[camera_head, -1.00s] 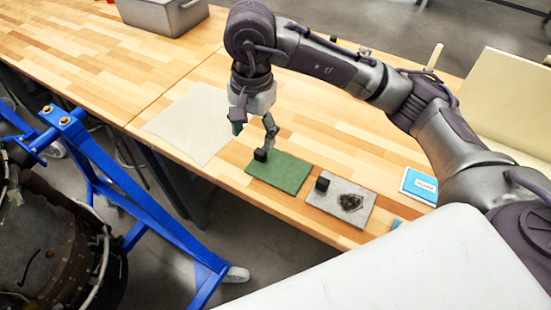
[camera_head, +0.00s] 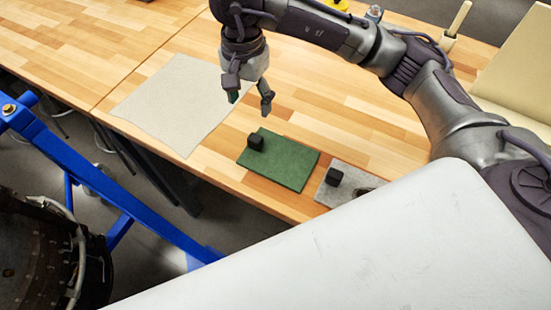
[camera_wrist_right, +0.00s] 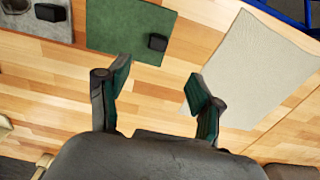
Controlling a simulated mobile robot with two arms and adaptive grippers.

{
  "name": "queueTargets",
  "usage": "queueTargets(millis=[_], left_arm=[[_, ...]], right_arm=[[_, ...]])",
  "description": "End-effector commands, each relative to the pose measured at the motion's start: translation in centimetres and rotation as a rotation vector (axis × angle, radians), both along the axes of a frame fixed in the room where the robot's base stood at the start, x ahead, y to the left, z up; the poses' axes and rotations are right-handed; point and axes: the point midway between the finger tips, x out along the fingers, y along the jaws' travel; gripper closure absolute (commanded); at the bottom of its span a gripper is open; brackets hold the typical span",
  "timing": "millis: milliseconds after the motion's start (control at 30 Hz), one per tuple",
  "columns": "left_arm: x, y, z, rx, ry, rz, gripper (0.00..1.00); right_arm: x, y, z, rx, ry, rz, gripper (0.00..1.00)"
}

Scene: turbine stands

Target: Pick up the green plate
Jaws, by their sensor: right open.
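The green plate (camera_head: 285,165) lies flat on the wooden table near its front edge, with a small black block (camera_head: 255,141) on its left end. My right gripper (camera_head: 250,101) is open and empty, above the table just behind and left of the plate. In the right wrist view the green plate (camera_wrist_right: 115,28) is ahead of the open fingers (camera_wrist_right: 157,92), with its black block (camera_wrist_right: 157,43) at its near right corner. The fingers are apart from the plate. My left gripper is not in view.
A grey plate (camera_head: 322,193) with a black block (camera_head: 333,177) lies right of the green plate. A pale cloth or sheet (camera_head: 172,105) lies to the left. A blue frame (camera_head: 100,180) stands before the table. The table's left part is clear.

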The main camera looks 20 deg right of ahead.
Motion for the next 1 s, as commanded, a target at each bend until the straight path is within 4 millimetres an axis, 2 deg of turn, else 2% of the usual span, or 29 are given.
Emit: queueTargets(millis=[67,233,433,633,767,867,1000], left_arm=[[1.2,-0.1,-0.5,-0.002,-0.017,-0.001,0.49],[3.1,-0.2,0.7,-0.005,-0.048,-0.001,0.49],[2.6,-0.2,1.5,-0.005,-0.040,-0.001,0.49],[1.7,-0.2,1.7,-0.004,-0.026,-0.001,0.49],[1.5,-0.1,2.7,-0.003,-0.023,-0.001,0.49],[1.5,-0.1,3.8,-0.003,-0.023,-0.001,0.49],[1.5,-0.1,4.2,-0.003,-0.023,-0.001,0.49]], right_arm=[[0.0,0.0,-1.0,0.000,0.001,0.000,0.34],[-0.2,0.0,-3.6,-0.001,0.007,0.000,0.34],[-0.1,0.0,-7.3,-0.001,0.006,-0.001,0.34],[0.0,0.0,-9.0,0.001,0.001,0.000,0.34],[-0.2,-0.1,-10.1,0.000,0.005,-0.001,0.34],[-0.3,-0.3,-11.6,-0.001,0.007,-0.002,0.34],[-0.3,-0.3,-13.6,0.000,0.004,-0.001,0.34]])
